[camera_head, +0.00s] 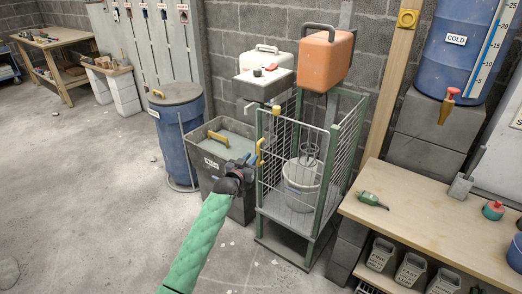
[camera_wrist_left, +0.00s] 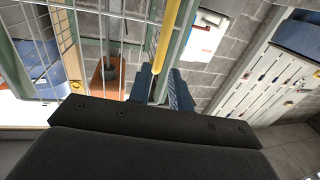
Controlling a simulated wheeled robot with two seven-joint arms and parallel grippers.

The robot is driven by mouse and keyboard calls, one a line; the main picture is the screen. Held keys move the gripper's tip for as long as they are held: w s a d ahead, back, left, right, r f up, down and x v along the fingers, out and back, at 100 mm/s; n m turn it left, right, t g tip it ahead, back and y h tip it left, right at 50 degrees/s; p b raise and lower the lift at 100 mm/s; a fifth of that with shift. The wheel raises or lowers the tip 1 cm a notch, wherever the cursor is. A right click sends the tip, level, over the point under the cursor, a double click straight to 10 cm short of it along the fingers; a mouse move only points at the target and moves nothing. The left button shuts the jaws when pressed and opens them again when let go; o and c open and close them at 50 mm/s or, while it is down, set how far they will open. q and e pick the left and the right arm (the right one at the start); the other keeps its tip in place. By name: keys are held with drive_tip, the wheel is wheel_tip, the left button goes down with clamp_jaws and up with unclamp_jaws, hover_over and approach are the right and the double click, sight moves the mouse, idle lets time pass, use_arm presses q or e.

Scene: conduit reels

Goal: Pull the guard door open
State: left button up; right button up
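The guard door (camera_head: 287,190) is a wire-mesh panel on the front of a green-framed cage. It looks shut across the front. Its upright yellow handle (camera_head: 261,151) is at the left edge, and also shows in the left wrist view (camera_wrist_left: 167,42). My left gripper (camera_head: 254,161) is at the handle's lower part. In the left wrist view its two blue fingers (camera_wrist_left: 161,85) stand apart, with the handle's end showing between their tips. A gap shows beside the handle, and I see no firm grip on it. My right gripper is not in view.
A white bucket (camera_head: 301,184) stands inside the cage. A grey bin (camera_head: 238,203) is just left of it, with a blue barrel (camera_head: 178,130) beyond. A wooden workbench (camera_head: 430,215) is close on the right. The floor in front and left is clear.

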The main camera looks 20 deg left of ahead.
sight(258, 150)
use_arm(q)
drive_tip(key=shift+w+d, duration=0.2)
drive_tip(key=shift+w, duration=1.05)
drive_tip(key=shift+w+d, duration=0.15)
drive_tip(key=shift+w, duration=1.05)
drive_tip(key=shift+w+d, duration=0.2)
drive_tip(key=shift+w, duration=1.05)
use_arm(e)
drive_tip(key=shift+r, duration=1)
use_arm(q)
drive_tip(key=shift+c, duration=0.2)
clamp_jaws()
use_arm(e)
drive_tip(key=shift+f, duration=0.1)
